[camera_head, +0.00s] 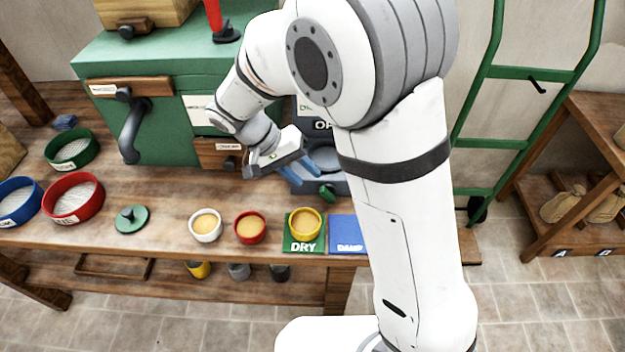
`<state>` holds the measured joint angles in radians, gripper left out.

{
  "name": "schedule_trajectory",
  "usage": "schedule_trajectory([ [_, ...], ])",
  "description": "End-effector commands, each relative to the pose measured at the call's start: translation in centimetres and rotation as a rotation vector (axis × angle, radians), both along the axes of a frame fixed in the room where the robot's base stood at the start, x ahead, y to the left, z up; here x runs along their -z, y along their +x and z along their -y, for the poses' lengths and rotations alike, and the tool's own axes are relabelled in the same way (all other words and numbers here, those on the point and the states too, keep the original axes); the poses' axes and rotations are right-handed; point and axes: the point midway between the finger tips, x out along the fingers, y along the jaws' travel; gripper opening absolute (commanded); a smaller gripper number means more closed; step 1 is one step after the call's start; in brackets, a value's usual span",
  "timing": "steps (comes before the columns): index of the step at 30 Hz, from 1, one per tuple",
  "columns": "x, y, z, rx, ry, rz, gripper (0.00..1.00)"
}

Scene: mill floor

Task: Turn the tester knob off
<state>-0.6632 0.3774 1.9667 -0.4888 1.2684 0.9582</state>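The tester (340,186) is a dark grey box on the bench, partly hidden behind my arm. A sign above it, partly covered, shows the letters "O" and "F". A small green knob (327,193) sits at the tester's front. My gripper (308,181) points down and right at the tester, with its blue fingers apart and nothing seen between them. The fingertips are close to the knob, just up and left of it in the picture. I cannot tell whether they touch it. The knob's setting cannot be read.
White, red and yellow bowls (205,225) of tan material stand along the bench front. The yellow one is on a green "DRY" mat (303,245), beside a blue mat (346,234). A green machine (165,119) stands behind. Sieves (73,198) are at left; a green hand truck (490,142) is at right.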

Motion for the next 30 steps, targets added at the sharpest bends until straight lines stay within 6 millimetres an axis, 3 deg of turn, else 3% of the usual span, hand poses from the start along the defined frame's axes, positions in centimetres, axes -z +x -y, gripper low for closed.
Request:
schedule_trajectory([
  [10,-0.7,0.0,-0.5,0.000,0.001,0.000,0.35],
  [16,-0.6,-0.3,1.1,0.108,0.023,-0.011,0.19],
  [23,0.2,-2.5,6.4,0.671,0.119,-0.058,0.00],
  [30,-0.1,-4.5,10.4,1.473,0.166,-0.121,0.00],
])
